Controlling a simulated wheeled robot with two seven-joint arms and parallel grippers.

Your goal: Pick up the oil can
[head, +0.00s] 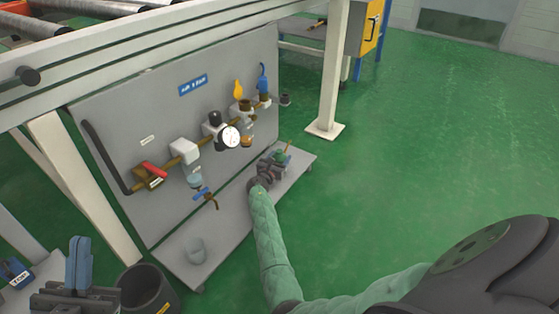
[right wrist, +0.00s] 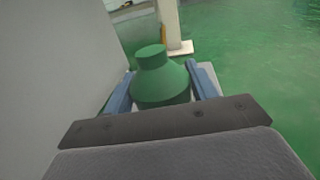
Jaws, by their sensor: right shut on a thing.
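The oil can (right wrist: 160,84) is green, with a wide body and a narrower neck, and stands roughly upright in the right wrist view. The blue fingers of my right gripper (right wrist: 163,93) are on both sides of its body, shut on it. In the head view my right gripper (head: 281,159) is at the right end of the panel's low grey shelf, with a small green part of the can (head: 281,155) showing. I cannot tell whether the can touches the shelf. My left gripper (head: 79,264) is at the lower left, fingers pointing up; its opening is unclear.
A grey panel (head: 120,95) carries pipes, valves and a round gauge (head: 229,137). Its low shelf (head: 226,240) holds a grey cup-like object (head: 196,251). A dark bin (head: 146,291) is beside my left gripper. A white post (head: 331,75) stands behind. Green floor at right is clear.

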